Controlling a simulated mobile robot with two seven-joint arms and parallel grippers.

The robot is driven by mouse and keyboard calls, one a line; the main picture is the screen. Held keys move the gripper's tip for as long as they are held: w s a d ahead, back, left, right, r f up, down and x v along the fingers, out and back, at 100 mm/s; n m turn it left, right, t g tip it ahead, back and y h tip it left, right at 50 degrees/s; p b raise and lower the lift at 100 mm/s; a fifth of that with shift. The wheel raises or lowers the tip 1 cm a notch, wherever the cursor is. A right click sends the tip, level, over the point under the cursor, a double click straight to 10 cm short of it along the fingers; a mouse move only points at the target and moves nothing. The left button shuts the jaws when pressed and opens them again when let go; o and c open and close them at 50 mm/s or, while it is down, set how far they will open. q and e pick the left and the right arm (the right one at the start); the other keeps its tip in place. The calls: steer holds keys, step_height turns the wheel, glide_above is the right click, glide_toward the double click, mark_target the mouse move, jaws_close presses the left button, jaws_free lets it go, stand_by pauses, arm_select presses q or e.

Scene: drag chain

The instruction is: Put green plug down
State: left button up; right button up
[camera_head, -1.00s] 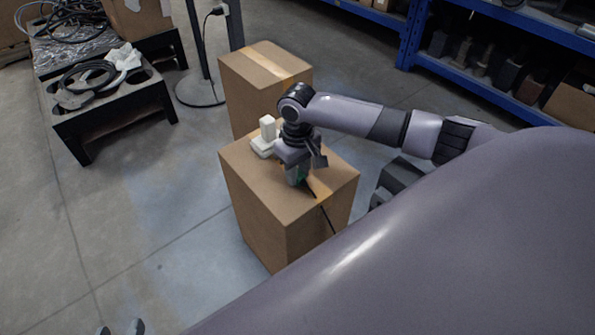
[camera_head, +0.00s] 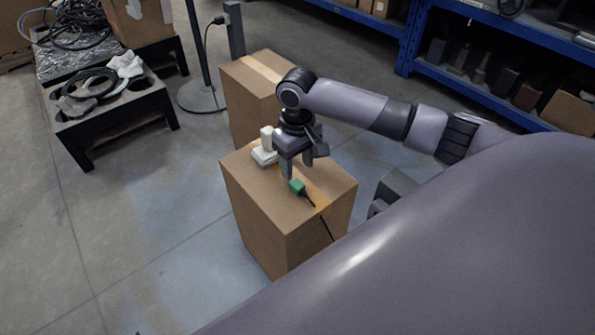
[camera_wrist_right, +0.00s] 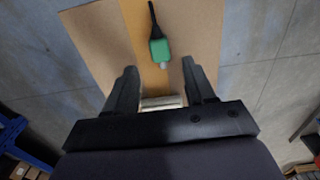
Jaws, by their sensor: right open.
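The green plug (camera_head: 297,187) lies on top of the front cardboard box (camera_head: 262,187), with its black cable running over the box's near edge. In the right wrist view the green plug (camera_wrist_right: 160,50) lies on the tape strip, beyond the fingertips. My right gripper (camera_head: 302,168) is open and empty just above and behind the plug, apart from it. In the right wrist view the fingers of my right gripper (camera_wrist_right: 160,78) are spread wide with nothing between their tips. My left gripper does not show clearly in the head view.
A white object (camera_head: 265,150) stands on the box's far left corner. A second cardboard box (camera_head: 250,85) stands behind. A black table (camera_head: 118,115) with cables is at the left, a blue shelf (camera_head: 470,80) at the right.

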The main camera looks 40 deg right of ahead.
mark_target(297, 184)
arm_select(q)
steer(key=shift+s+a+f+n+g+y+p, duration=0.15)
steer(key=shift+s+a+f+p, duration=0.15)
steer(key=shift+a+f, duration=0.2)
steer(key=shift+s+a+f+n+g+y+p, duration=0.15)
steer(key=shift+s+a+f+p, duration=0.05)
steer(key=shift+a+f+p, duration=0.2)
arm_select(e)
step_height(297, 184, up, 6)
steer(key=shift+f, duration=0.1)
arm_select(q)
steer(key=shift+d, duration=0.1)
